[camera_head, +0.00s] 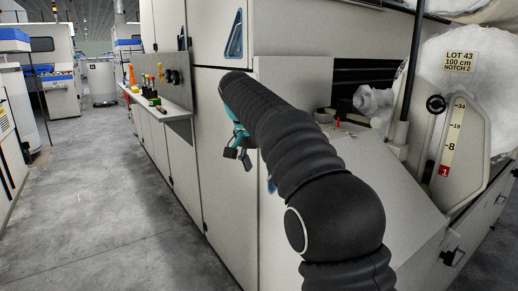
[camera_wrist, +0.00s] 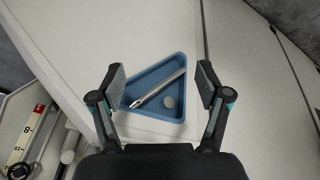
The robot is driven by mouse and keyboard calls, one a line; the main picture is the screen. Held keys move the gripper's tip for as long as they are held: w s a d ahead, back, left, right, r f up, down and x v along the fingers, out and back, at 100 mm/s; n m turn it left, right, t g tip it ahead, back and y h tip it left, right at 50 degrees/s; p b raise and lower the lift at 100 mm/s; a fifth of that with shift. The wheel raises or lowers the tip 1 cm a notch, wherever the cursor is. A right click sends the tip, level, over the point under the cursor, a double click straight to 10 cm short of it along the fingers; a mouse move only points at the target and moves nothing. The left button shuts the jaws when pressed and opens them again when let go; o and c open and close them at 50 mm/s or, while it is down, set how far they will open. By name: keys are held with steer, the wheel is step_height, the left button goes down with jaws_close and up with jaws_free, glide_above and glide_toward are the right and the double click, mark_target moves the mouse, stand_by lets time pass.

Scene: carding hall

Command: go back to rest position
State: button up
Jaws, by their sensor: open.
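My gripper (camera_wrist: 162,88) is open in the wrist view, its two dark pads spread apart with nothing between them. The tray is mostly hidden behind the arm there.
The pale carding machine (camera_head: 290,95) stands close ahead and to the right. A notched scale (camera_head: 451,140) with a red marker is on its right side. A narrow shelf (camera_head: 160,103) with small coloured items juts out at left. The grey floor aisle (camera_head: 100,200) at left is clear.

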steer(key=s+d+f+n+t+y, duration=0.1)
steer(key=s+d+f, duration=0.3)
steer(key=s, duration=0.8)
steer(key=s+d+f+n+t+y, duration=0.1)
steer(key=s+d+f, duration=0.4)
steer(key=s, duration=0.7)
steer(key=s+d+f+n+t+y, duration=0.1)
steer(key=s+d+f+n, duration=0.2)
steer(key=s, duration=0.9)
steer(key=shift+s+d+f, duration=0.2)
steer(key=shift+d+f, duration=0.6)
steer(key=shift+d, duration=0.85)
